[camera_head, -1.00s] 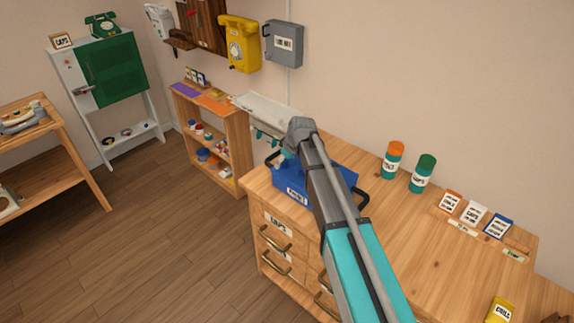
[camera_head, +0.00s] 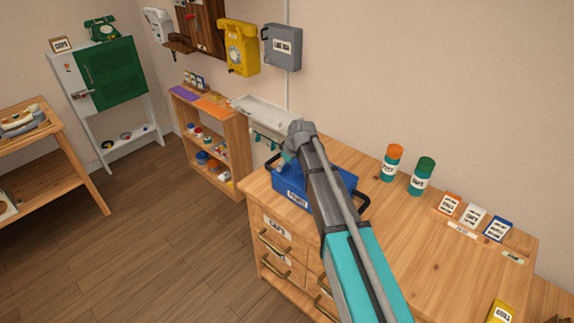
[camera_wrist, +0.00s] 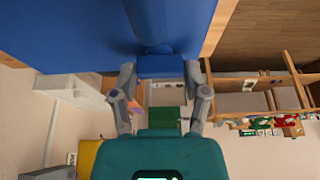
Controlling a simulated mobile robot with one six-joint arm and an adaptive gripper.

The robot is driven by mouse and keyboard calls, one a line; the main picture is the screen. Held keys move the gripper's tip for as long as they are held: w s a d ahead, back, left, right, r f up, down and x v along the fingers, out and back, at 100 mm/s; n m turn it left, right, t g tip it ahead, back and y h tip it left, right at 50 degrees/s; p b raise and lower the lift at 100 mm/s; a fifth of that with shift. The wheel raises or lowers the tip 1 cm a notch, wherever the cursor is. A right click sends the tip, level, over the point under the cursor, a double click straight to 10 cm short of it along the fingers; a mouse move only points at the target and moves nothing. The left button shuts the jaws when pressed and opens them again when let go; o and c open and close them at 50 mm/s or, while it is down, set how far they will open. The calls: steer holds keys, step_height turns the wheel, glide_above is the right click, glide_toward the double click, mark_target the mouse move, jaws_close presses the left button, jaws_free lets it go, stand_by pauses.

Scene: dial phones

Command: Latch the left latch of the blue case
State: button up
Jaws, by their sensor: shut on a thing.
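The blue case (camera_head: 291,199) sits on the wooden desk in the head view, with a white label on its front and a dark handle at each visible end. My arm covers its middle. In the wrist view its blue surface (camera_wrist: 70,32) fills the top. My gripper (camera_wrist: 161,68) is at the case's edge, its two grey fingers shut on a small blue block there. This block looks like a latch of the case, but I cannot tell which one or whether it is closed. In the head view my gripper is mostly hidden behind my arm.
An orange-topped jar (camera_head: 391,163) and a green-topped jar (camera_head: 421,177) stand right of my arm. Small labelled packets (camera_head: 473,215) stand farther right. A yellow wall phone (camera_head: 237,46) and a grey box (camera_head: 281,46) hang behind. A low shelf (camera_head: 236,146) stands left of the desk.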

steer(key=shift+a, duration=0.3)
steer(key=shift+m+t, duration=0.3)
steer(key=shift+m, duration=0.5)
steer(key=m, duration=0.2)
steer(key=m+h, duration=0.1)
steer(key=shift+a+m+t+h, duration=0.1)
steer(key=shift+m+t+h, duration=0.2)
steer(key=shift+m+t, duration=0.1)
steer(key=m+h, duration=0.1)
steer(key=m, duration=0.2)
steer(key=m+h, duration=0.2)
steer(key=m, duration=0.2)
steer(key=shift+m, duration=0.4)
steer(key=m, duration=0.2)
steer(key=m+h, duration=0.1)
steer(key=m, duration=0.1)
steer(key=shift+m+g+h, duration=0.3)
steer(key=shift+m, duration=0.1)
